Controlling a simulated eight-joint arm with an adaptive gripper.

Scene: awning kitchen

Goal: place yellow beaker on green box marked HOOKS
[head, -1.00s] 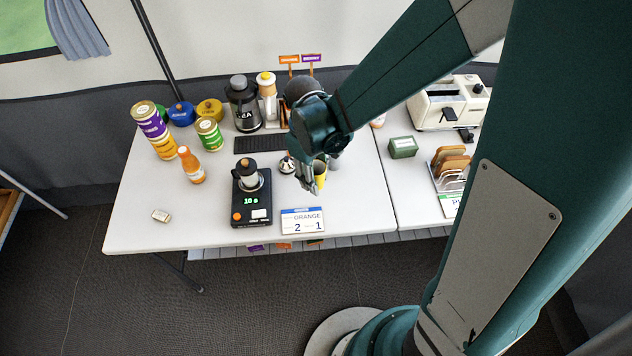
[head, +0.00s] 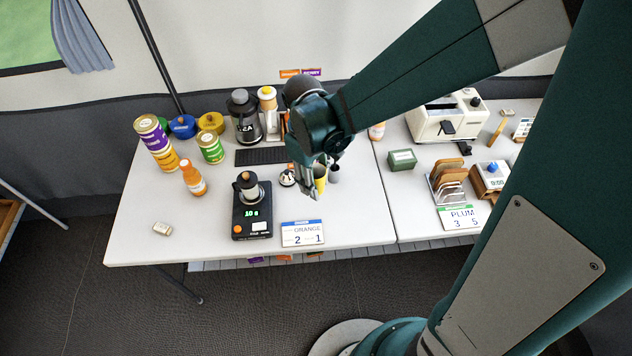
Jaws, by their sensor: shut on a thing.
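The yellow beaker (head: 320,181) is near the middle of the left table, partly hidden behind my gripper. My gripper (head: 312,192) is shut on it. Whether the beaker touches the table is hard to tell. The green box (head: 402,160) stands on the right table, to the right of my gripper and clear of it. Its marking is too small to read.
A toast rack (head: 448,183), a PLUM sign (head: 459,217) and a toaster (head: 447,117) surround the green box. The left table's front left is mostly clear.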

